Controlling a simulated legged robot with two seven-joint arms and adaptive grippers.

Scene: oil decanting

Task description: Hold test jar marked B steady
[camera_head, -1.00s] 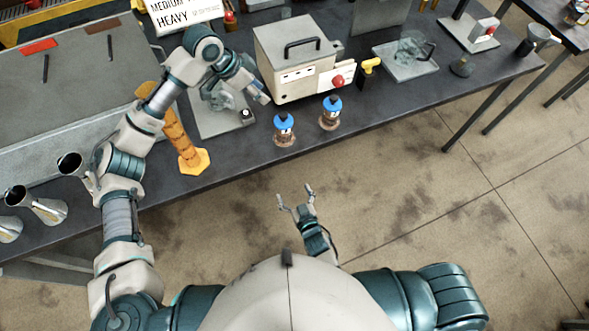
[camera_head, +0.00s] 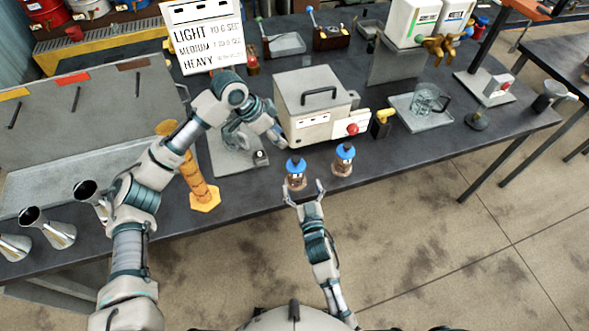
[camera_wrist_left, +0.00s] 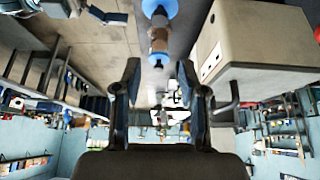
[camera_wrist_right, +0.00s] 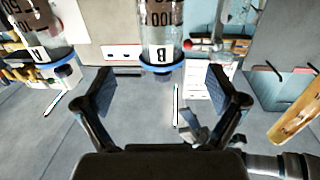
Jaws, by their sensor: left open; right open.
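Test jar B (camera_head: 296,178), a small clear jar with a blue cap and brown contents, stands upright near the table's front edge. In the right wrist view, which is upside down, its B label (camera_wrist_right: 160,54) lies ahead between the fingers. My right gripper (camera_head: 305,188) is open just in front of it, its fingers not closed on it. My left gripper (camera_head: 280,142) is open and empty behind jar B, beside the grey box; its spread fingers show in the left wrist view (camera_wrist_left: 160,92). A second blue-capped jar (camera_head: 343,163) stands to the right.
A grey lidded box (camera_head: 310,105) with a red knob stands behind the jars. A yellow cylinder (camera_head: 193,175) stands left, with metal beakers (camera_head: 60,233) farther left. A tray with a glass mug (camera_head: 427,100) is at the right. The front edge (camera_head: 400,177) right of the jars is clear.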

